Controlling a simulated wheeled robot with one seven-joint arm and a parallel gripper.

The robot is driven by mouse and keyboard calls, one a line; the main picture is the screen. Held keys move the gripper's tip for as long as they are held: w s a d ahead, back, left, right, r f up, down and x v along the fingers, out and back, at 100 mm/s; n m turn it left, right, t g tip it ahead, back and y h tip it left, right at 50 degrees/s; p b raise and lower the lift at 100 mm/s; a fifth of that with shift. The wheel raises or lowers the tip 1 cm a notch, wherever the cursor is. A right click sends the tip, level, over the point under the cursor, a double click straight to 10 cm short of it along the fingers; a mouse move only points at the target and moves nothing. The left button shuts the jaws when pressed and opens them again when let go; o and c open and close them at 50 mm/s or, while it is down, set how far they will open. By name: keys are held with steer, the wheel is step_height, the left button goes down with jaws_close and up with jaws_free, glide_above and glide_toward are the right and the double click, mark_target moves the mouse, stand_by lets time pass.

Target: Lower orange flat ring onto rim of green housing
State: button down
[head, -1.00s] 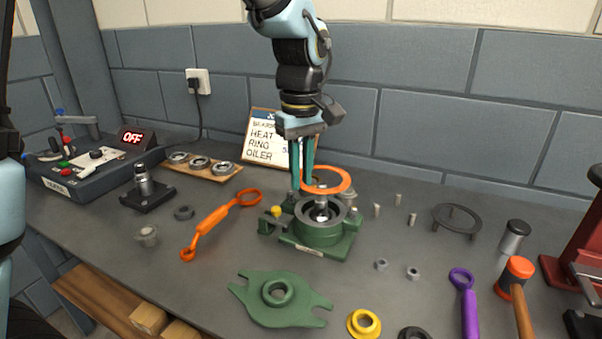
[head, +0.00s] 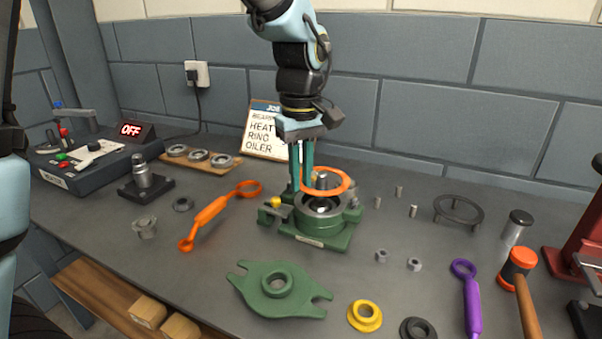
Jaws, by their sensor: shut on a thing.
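The orange flat ring (head: 343,190) is held roughly level by my gripper (head: 302,187), which grips it at its left side. The green housing (head: 318,229) stands on the bench with its round grey bore facing up. The ring is just above the housing rim and looks shifted a little toward the back of it. A small gap seems to show between ring and rim, but I cannot tell the exact height. My fingers hide part of the ring's left side.
A small yellow-topped part (head: 276,203) sits at the housing's left. The green cover (head: 279,289) lies in front, and an orange wrench (head: 212,211) lies to the left. Several small nuts and pins lie to the right, before a dark ring stand (head: 458,212). A job card (head: 263,130) leans behind.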

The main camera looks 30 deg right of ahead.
mark_target(301, 207)
steer(key=shift+f+b, duration=1.1)
steer(key=shift+f, duration=0.95)
steer(key=c, duration=0.8)
jaws_free()
steer(key=shift+o, duration=0.2)
step_height(301, 207, up, 11)
steer(key=p, duration=0.9)
steer(key=shift+f, duration=0.2)
